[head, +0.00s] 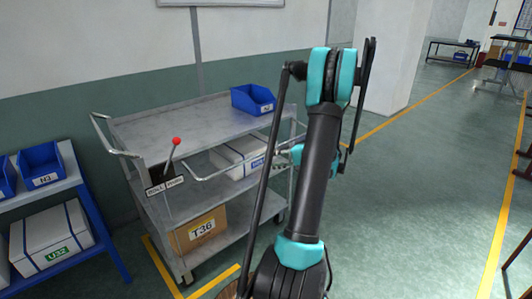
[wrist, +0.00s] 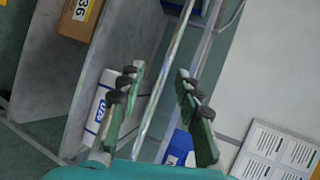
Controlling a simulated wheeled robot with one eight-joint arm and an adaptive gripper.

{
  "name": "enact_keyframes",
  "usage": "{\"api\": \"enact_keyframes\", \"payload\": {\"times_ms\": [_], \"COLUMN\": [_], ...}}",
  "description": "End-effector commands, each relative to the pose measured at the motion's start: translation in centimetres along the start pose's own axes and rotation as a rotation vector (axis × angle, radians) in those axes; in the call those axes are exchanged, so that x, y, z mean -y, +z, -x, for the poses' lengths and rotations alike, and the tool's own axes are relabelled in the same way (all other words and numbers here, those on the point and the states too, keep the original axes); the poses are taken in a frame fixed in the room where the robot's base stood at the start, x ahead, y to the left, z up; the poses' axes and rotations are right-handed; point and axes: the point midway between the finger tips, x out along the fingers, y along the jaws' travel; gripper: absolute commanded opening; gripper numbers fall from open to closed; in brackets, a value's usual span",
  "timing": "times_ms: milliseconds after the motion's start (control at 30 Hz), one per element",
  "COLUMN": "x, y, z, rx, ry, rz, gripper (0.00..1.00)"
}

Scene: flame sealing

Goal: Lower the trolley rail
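The grey trolley (head: 190,125) stands against the wall in the head view. Its thin metal rail (head: 215,168) runs across the front, below the top shelf, toward my gripper. A lever with a red knob (head: 176,141) rises at the trolley's left front corner, by a small dark label plate (head: 165,186). My gripper (wrist: 160,69) is open, with a metal bar (wrist: 163,85), seemingly the rail, passing between its fingers in the wrist view. I cannot tell whether either finger touches it. In the head view my arm partly hides the gripper and the trolley's right end.
A blue bin (head: 253,99) sits on the trolley top. A white box (head: 237,157) and a cardboard box (head: 201,231) are on its lower shelves. A blue-framed rack (head: 92,213) stands to the left. Open floor (head: 420,160) lies to the right.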

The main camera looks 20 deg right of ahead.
Motion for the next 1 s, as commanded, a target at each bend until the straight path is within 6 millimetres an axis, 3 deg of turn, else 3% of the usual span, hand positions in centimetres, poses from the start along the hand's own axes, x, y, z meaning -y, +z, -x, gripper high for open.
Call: {"api": "enact_keyframes", "payload": {"times_ms": [33,200,333,467,667,1000], "x": [-1.0,-3.5,-5.0,-5.7,-5.3,-3.2], "y": [-1.8,-5.6,-7.1,-7.7,-7.9,-8.4], "z": [1.4,5.8,8.5,9.8,8.7,2.7], "rx": [-0.02,-0.062,-0.085,-0.097,-0.095,-0.093], "ry": [-0.049,-0.212,-0.296,-0.336,-0.346,-0.344], "rz": [-0.012,-0.025,-0.023,-0.019,-0.017,-0.017], "gripper": [0.34,0.34,0.34,0.34,0.34,0.34]}}
